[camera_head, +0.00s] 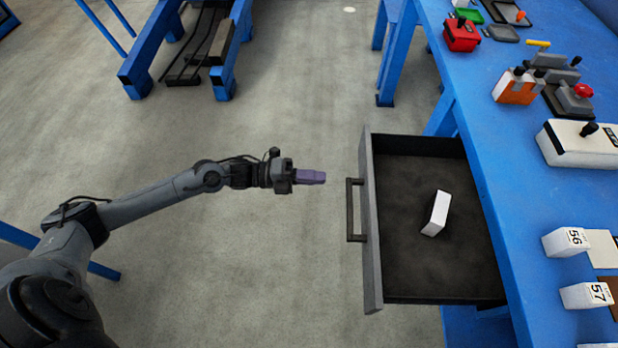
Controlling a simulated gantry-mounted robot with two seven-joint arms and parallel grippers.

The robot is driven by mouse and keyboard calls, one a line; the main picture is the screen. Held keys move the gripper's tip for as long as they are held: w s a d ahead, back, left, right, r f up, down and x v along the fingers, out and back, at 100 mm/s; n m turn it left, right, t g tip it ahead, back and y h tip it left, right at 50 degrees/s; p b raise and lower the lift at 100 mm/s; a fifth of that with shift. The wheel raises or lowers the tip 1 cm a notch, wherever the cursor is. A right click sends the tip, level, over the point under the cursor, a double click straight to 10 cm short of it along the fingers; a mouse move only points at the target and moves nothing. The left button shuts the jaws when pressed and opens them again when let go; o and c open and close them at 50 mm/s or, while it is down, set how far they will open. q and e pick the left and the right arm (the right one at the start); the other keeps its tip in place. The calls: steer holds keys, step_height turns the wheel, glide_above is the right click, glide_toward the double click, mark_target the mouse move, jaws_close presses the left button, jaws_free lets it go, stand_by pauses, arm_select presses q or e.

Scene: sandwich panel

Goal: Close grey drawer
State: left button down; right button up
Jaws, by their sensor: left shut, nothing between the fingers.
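The grey drawer (371,270) stands pulled out from under the blue table, with its open side up. Its dark handle (350,210) is on the left face of the front panel. A white block (436,213) lies inside on the dark drawer floor. My left gripper (322,177) is shut and empty, with purple fingers pointing right. It is a short way left of the handle's upper end in the picture and does not appear to touch it. My right gripper is not in the picture.
The blue table (490,130) runs along the right side. On it are a red box (461,35), an orange box (514,88), a white joystick box (575,150) and numbered white blocks (566,242). A blue frame (140,75) stands top left. The grey floor left of the drawer is clear.

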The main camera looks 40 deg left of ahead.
mark_target(368, 180)
arm_select(q)
steer(key=b+x, duration=0.3)
steer(key=x, duration=0.6)
steer(key=shift+f, duration=0.1)
steer(key=shift+w+d+b, duration=0.35)
steer(key=shift+d+b, duration=0.05)
steer(key=shift+d, duration=0.2)
